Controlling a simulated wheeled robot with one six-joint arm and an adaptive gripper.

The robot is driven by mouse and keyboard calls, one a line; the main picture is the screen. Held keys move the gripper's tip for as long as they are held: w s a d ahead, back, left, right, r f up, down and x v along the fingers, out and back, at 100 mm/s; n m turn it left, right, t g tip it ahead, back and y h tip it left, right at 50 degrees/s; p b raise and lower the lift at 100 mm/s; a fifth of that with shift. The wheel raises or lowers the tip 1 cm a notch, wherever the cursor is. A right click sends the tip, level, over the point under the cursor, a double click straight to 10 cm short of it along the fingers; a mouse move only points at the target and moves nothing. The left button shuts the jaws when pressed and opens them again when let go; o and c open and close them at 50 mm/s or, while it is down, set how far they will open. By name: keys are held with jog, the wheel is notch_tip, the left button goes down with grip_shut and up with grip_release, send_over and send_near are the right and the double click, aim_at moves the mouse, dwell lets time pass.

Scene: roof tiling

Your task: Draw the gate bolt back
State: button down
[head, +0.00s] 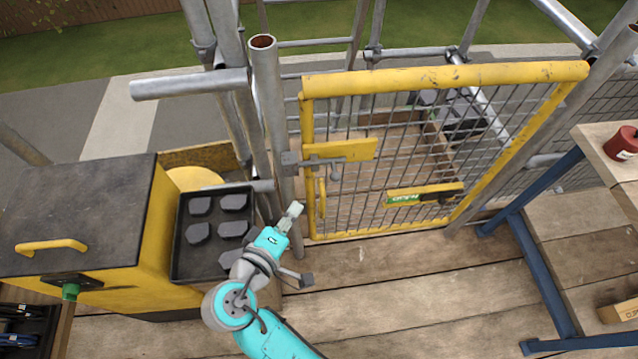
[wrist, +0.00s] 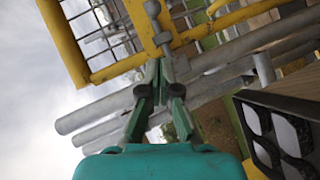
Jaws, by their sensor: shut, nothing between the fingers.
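The yellow mesh gate (head: 440,77) stands closed between scaffold posts. Its grey bolt (head: 322,160) lies across a yellow plate (head: 358,149) at the gate's upper left and reaches left to a bracket (head: 290,161) on the post. A knobbed handle (head: 335,172) hangs from the bolt. My gripper (head: 295,209) is shut and empty, below and left of the handle, apart from it in the head view. In the wrist view, the fingertips (wrist: 164,66) appear just below a grey knobbed part (wrist: 162,38), seemingly the bolt handle; I cannot tell whether they touch.
Scaffold tubes (head: 268,110) rise just left of the gate. A black tray (head: 215,262) of dark pieces sits by a yellow-and-black cabinet (head: 80,205) at left. A blue-legged bench (head: 540,255) stands at right. The plank floor (head: 400,290) before the gate is clear.

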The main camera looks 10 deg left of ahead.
jog(key=shift+s+a+r+h, duration=0.3)
jog(key=shift+s+a+r, duration=0.1)
jog(key=shift+a+r, duration=0.3)
jog(key=shift+w, duration=0.1)
jog(key=s+d+f+x, duration=0.1)
jog(key=d+x, duration=0.1)
jog(key=x, duration=1)
jog(key=shift+w+d, duration=0.3)
jog(key=shift+w, duration=0.05)
jog(key=shift+d, duration=0.1)
jog(key=shift+w+d, duration=0.2)
jog(key=shift+d, duration=0.6)
jog(key=shift+w+d, duration=0.25)
jog(key=shift+d, duration=0.55)
jog(key=shift+w+d, duration=0.2)
jog(key=shift+d, duration=0.55)
